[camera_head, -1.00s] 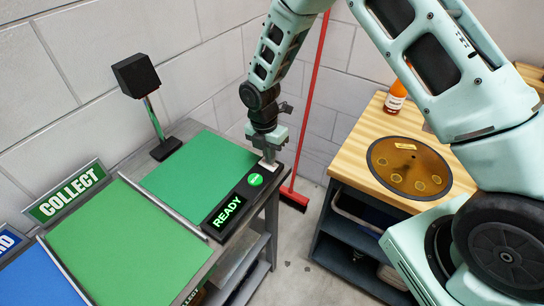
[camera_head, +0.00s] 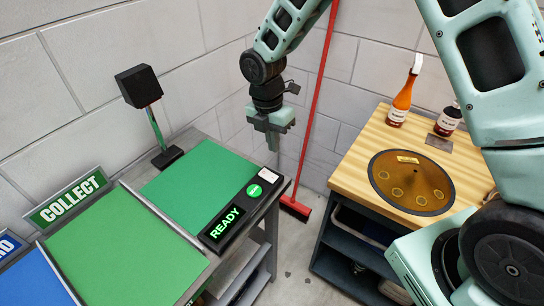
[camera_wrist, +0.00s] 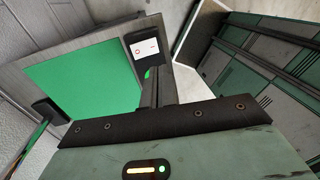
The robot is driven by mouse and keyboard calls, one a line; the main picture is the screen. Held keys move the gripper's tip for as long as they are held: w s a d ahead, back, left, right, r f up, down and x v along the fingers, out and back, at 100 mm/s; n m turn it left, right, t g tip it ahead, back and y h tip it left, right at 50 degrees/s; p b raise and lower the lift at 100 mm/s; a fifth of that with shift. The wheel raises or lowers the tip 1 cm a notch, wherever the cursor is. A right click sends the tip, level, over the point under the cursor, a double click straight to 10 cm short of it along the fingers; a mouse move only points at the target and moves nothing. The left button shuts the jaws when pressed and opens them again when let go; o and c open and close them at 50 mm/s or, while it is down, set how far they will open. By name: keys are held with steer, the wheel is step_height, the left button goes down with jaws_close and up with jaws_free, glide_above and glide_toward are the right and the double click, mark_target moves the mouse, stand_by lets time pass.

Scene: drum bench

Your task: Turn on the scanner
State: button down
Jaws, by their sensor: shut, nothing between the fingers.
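The scanner is a black bar (camera_head: 232,208) along the right edge of a green pad. Its display (camera_head: 227,222) reads READY in lit green letters, and a round green button (camera_head: 254,190) glows above it. A white rocker switch (camera_head: 268,175) sits at the bar's far end. In the wrist view the switch (camera_wrist: 145,48) carries red O and I marks; which side is pressed I cannot tell. My gripper (camera_head: 272,147) is shut and empty, pointing down above the switch, apart from it. In the wrist view the fingers hide part of the bar.
A black box on a post (camera_head: 138,86) stands at the bench's back. A COLLECT sign (camera_head: 68,201) stands left. A red broom (camera_head: 316,100) leans behind my gripper. A wooden-topped cabinet (camera_head: 352,160) with bottles (camera_head: 402,100) and a round amber disc (camera_head: 411,182) stands right, across a gap.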

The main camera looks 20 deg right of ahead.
steer(key=shift+s+d+r+b, duration=0.1)
steer(key=shift+r+b, duration=0.05)
steer(key=shift+r, duration=0.8)
steer(key=shift+s+r+b, duration=0.1)
steer(key=shift+r+b, duration=0.05)
steer(key=shift+r, duration=0.75)
